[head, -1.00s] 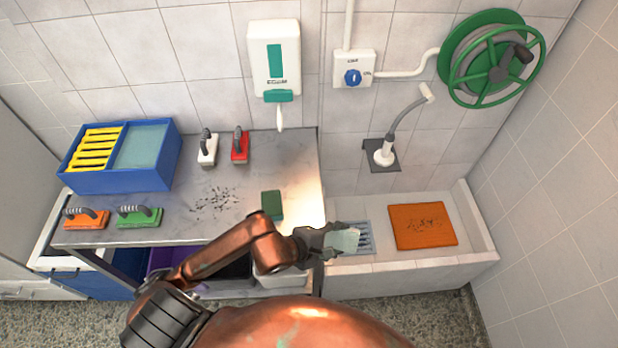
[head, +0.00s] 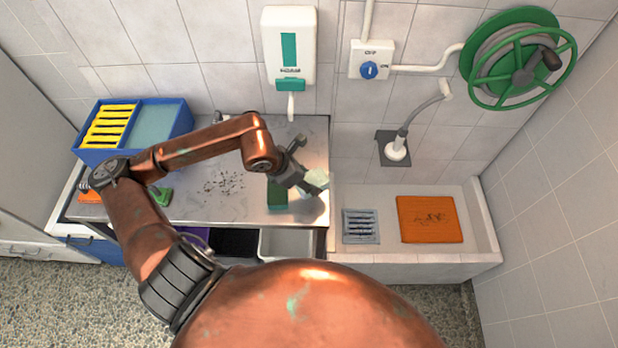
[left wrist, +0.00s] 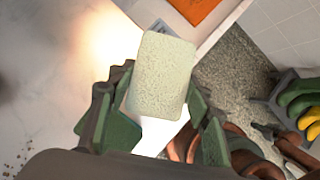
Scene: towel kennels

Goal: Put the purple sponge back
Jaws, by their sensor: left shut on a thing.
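My left gripper (head: 308,178) is shut on a pale greenish-white sponge (head: 319,181) and holds it above the right end of the grey metal table (head: 235,205). In the left wrist view the sponge (left wrist: 163,75) sits between the two fingers of my left gripper (left wrist: 157,108), its broad speckled face showing. I see no clearly purple sponge. A dark green block (head: 277,196) lies on the table beside the gripper, partly hidden by it.
A blue box (head: 110,157) with yellow slats stands at the table's back left. A purple bin (head: 196,237) and a white bin (head: 290,244) are below. The sink at right holds a drain grate (head: 360,226) and an orange mat (head: 429,219). A soap dispenser (head: 288,50) hangs above.

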